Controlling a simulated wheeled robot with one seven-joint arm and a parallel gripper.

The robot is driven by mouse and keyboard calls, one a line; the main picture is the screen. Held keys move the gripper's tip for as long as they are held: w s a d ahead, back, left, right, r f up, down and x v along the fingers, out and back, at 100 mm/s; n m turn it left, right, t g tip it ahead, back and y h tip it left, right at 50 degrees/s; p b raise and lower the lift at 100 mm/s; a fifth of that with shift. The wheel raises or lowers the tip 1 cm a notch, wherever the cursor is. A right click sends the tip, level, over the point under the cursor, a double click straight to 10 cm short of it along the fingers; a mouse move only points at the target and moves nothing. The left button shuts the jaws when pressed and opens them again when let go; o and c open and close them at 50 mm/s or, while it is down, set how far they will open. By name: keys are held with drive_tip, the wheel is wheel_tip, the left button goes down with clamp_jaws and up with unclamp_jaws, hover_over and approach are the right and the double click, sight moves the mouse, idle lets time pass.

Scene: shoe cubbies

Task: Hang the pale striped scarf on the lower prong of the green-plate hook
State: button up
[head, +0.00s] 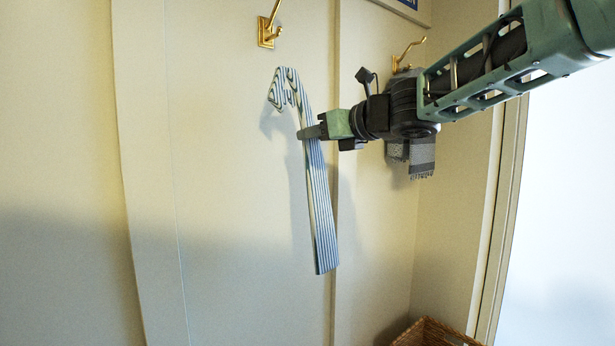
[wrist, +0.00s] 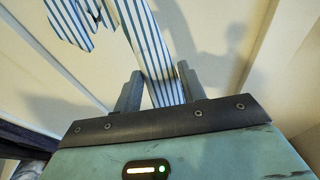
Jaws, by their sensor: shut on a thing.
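The pale scarf with blue stripes (head: 321,225) hangs from my gripper (head: 304,133) in the head view, long end down, its upper part curling over to the left. In the wrist view the scarf (wrist: 146,45) runs between the two fingers of my gripper (wrist: 159,90), which is shut on it. A brass-coloured hook (head: 267,32) is on the wall above and slightly left of the scarf, apart from it, its upper end cut by the picture edge. A second brass-coloured hook (head: 408,54) is farther right, partly behind my arm. I cannot make out a green plate on either.
A grey fringed scarf (head: 421,158) hangs below the right hook, mostly hidden by my arm. A wicker basket (head: 435,333) stands at the lower right. A vertical wall trim (head: 150,180) runs at the left. The wall around the held scarf's lower end is clear.

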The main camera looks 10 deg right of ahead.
drive_tip(key=s+d+r+y+p, duration=0.1)
drive_tip(key=s+d+r+p, duration=0.1)
drive_tip(key=r, duration=0.5)
drive_tip(key=s+d+r+n+y+p, duration=0.1)
drive_tip(key=d+r+y, duration=0.1)
drive_tip(key=r, duration=0.6)
drive_tip(key=shift+s+p, duration=0.35)
drive_tip(key=shift+s, duration=0.05)
drive_tip(key=shift+b, duration=0.3)
drive_tip(key=shift+w+d+f+p+x, duration=0.1)
drive_tip(key=shift+w+d+f+x, duration=0.2)
drive_tip(key=shift+x, duration=1.8)
drive_tip(key=shift+w+d+f+p+x, duration=0.15)
drive_tip(key=shift+w+d+f+x, duration=0.1)
drive_tip(key=shift+x, duration=1.8)
drive_tip(key=shift+w+d+f+p+x, duration=0.1)
drive_tip(key=shift+w+d+f+x, duration=0.15)
drive_tip(key=shift+x, duration=1.85)
drive_tip(key=shift+w, duration=0.1)
drive_tip(key=shift+r, duration=0.1)
drive_tip(key=o, duration=1.1)
